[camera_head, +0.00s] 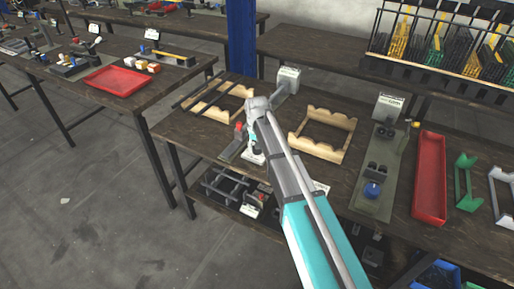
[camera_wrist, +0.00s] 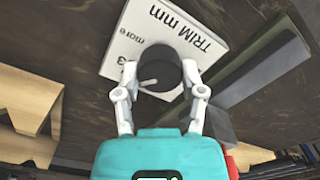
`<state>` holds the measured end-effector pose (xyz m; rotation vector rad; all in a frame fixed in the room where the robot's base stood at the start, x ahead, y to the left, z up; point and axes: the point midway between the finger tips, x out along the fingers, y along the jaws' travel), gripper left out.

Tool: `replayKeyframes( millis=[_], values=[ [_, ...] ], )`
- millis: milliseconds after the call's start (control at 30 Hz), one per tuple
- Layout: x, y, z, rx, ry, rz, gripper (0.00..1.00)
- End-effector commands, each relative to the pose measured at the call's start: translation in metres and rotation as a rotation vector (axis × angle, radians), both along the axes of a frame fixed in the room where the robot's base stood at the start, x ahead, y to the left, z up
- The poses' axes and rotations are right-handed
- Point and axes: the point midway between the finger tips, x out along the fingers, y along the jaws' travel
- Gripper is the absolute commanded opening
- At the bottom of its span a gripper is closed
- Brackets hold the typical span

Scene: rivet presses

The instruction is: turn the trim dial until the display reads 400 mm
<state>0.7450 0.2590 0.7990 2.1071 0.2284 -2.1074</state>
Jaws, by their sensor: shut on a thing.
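The trim dial (camera_wrist: 160,62) is a dark round knob with a pale pointer in the wrist view. It sits on a white plate (camera_wrist: 120,38) printed "TRIM mm" and "more"; part of the print is covered. My gripper (camera_wrist: 160,78) has its two white fingers on opposite sides of the dial and is shut on it. In the head view my gripper (camera_head: 252,152) reaches down at the front edge of the middle bench and hides the dial. A display box (camera_head: 289,75) stands behind my arm; its reading is too small to make out.
Wooden cradles (camera_head: 322,135) lie beside my arm on the bench (camera_head: 185,128). To the right are another press plate with a blue knob (camera_head: 372,190), a second box (camera_head: 390,105), a red tray (camera_head: 430,180) and a green bracket (camera_head: 465,185). Open floor (camera_head: 110,215) lies at left.

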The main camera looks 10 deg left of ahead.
Motion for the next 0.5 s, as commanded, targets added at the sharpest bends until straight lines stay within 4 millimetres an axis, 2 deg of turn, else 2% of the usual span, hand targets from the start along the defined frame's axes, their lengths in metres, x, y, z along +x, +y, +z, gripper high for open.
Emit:
replayKeyframes(
  millis=[67,100,233,267,500],
  values=[
    [0.0011,-0.0007,0.0000,-0.002,-0.002,0.000,0.05],
    [0.0011,-0.0007,0.0000,-0.002,-0.002,0.000,0.58],
    [0.0008,-0.0004,0.0000,-0.001,-0.001,0.000,0.82],
    [0.0008,-0.0004,0.0000,-0.001,-0.001,0.001,0.87],
    [0.0005,-0.0002,0.0000,-0.001,-0.001,0.001,0.87]
  ],
)
